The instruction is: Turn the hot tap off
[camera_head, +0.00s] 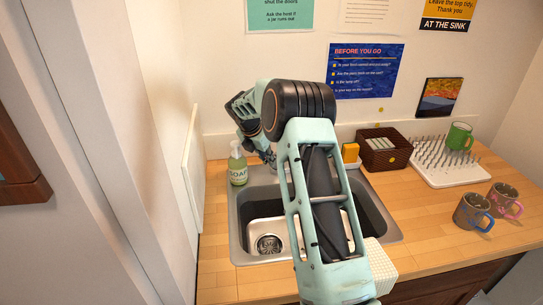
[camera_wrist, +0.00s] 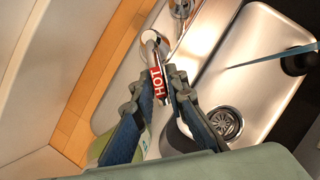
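The hot tap (camera_wrist: 157,84) has a silver metal lever with a red label reading HOT. It shows in the wrist view, running down from a round fitting on the sink's rim. My gripper (camera_wrist: 163,91) has one finger on each side of the lever, close against the label, and looks shut on it. In the head view my gripper and the tap are mostly hidden behind my arm. The steel sink (camera_head: 240,225) has a bowl with a round drain (camera_wrist: 226,123).
A green soap bottle (camera_head: 238,171) stands left of the sink, near a white panel (camera_head: 193,172). Behind my arm are a yellow sponge (camera_head: 350,152) and a brown basket (camera_head: 383,160). Wooden counter (camera_head: 425,230) is clear between.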

